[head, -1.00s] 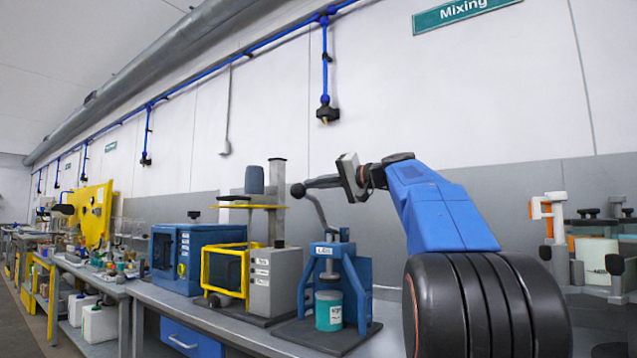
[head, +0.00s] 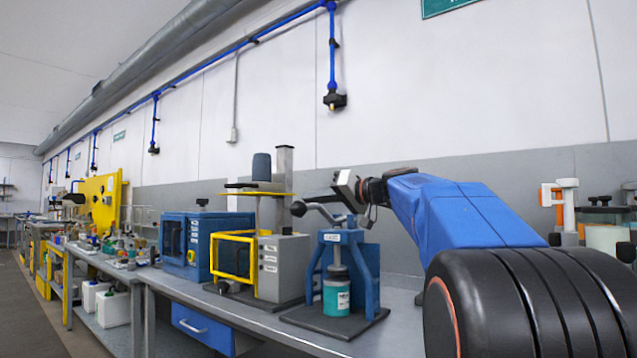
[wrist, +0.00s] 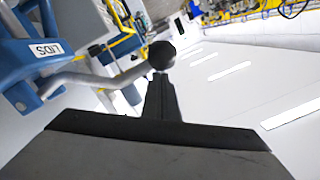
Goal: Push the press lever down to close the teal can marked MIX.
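The blue press (head: 365,270) stands on the bench with a label on its top block. Its grey lever (head: 322,215) slopes up to the left and ends in a dark ball knob (head: 298,208). The teal can (head: 336,298) stands upright under the press's grey ram; its marking is too small to read, and I cannot tell whether ram and lid touch. My gripper (head: 308,202) is at the knob end of the lever. In the wrist view its dark fingers (wrist: 162,84) look shut together, with the knob (wrist: 161,55) at their tips, not between them.
A yellow-framed machine (head: 232,258) and a blue cabinet (head: 190,240) stand left of the press. An orange and white stand (head: 562,205) is at the right.

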